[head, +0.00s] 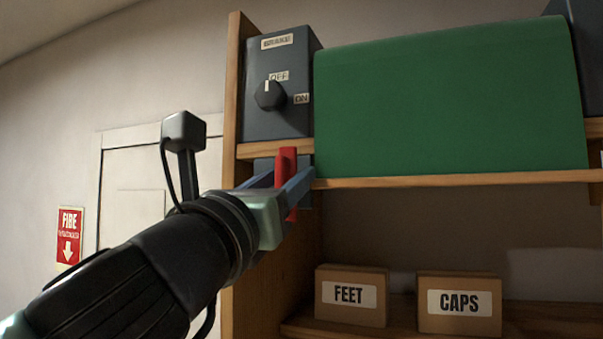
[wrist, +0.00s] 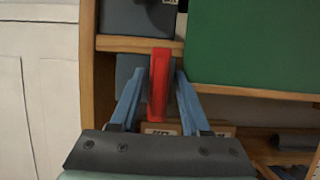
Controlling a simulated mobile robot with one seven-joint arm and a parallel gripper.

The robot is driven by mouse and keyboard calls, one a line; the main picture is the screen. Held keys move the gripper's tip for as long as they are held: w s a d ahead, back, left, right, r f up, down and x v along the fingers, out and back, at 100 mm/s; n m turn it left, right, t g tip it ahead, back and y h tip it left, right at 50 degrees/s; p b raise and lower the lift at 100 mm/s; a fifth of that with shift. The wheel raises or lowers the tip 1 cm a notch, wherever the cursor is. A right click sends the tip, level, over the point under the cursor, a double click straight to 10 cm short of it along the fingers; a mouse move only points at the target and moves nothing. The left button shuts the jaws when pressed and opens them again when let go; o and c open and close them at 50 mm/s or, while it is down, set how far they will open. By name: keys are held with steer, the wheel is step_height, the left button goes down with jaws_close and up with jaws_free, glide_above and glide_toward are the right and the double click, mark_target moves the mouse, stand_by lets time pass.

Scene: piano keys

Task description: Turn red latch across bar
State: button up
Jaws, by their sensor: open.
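The red latch (head: 287,158) is a long, narrow piece standing upright at the shelf's left front, below the grey switch box. It also stands upright in the wrist view (wrist: 160,80). My gripper (head: 291,176) has blue fingers and is open. In the wrist view its fingers (wrist: 160,74) lie one on each side of the latch, with a small gap showing on either side. A blue-grey plate (wrist: 123,68) sits behind the latch; I cannot tell whether it is the bar. The latch's lower end is partly hidden by my gripper in the head view.
A grey box (head: 285,60) with an OFF/ON knob stands above the latch. A large green panel (head: 450,100) is close on the right. Boxes marked FEET (head: 350,315) and CAPS (head: 460,322) stand on the lower shelf. A wooden upright (head: 233,90) borders the left.

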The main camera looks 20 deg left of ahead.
steer(key=shift+s+r, duration=0.2)
steer(key=shift+s, duration=0.1)
steer(key=shift+c, duration=0.2)
jaws_close()
steer(key=shift+f+n+y+b, duration=0.1)
steer(key=shift+n+y+b, duration=0.3)
steer(key=shift+n, duration=0.2)
steer(key=n+y+b, duration=0.1)
steer(key=n+y, duration=0.1)
steer(key=n, duration=0.2)
steer(key=shift+f+b, duration=0.1)
steer(key=shift+b, duration=0.25)
steer(key=n+g+y, duration=0.1)
steer(key=n, duration=0.2)
steer(key=n+y+b, duration=0.1)
steer(key=n+y, duration=0.1)
steer(key=n, duration=0.2)
steer(key=shift+a+n+g+b, duration=0.15)
steer(key=shift+n+g+b, duration=0.15)
steer(key=shift+g, duration=0.1)
steer(key=n+g, duration=0.1)
steer(key=n, duration=0.1)
steer(key=n+g+y, duration=0.1)
steer(key=n, duration=0.2)
steer(key=shift+a, duration=0.1)
steer(key=n+g, duration=0.1)
steer(key=n, duration=0.3)
steer(key=shift+a+n+g, duration=0.1)
steer(key=shift+n+g, duration=0.2)
steer(key=shift+n, duration=0.1)
